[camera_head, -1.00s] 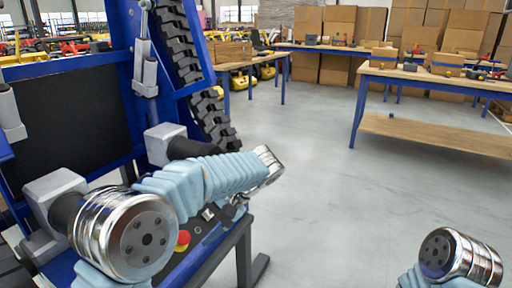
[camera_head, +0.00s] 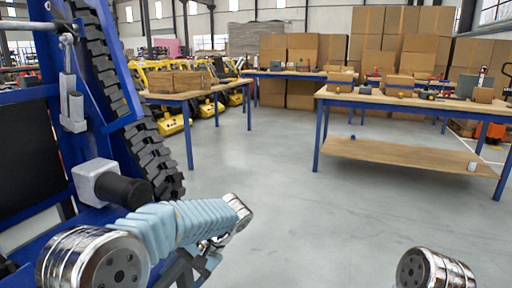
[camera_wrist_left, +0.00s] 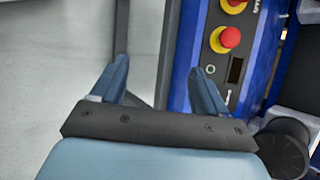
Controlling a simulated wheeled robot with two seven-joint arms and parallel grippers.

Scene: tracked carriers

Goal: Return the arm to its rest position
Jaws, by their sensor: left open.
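My left arm (camera_head: 180,222) comes in from the left in the head view, bent in front of a blue machine frame (camera_head: 98,75) with a black toothed track. In the left wrist view my left gripper (camera_wrist_left: 160,82) is open, its two blue fingers apart with nothing between them. Beside and beyond the right finger is a blue control panel (camera_wrist_left: 262,50) with red buttons (camera_wrist_left: 229,37). I cannot tell from the picture whether the finger touches it. My right arm (camera_head: 435,270) shows only at the lower right edge of the head view; its gripper is out of view.
Open grey floor (camera_head: 310,205) lies ahead. A wooden-topped table (camera_head: 420,102) with a low shelf stands at the right, another table (camera_head: 185,95) at the left. Stacked cardboard boxes (camera_head: 400,40) and yellow machines (camera_head: 165,85) stand behind.

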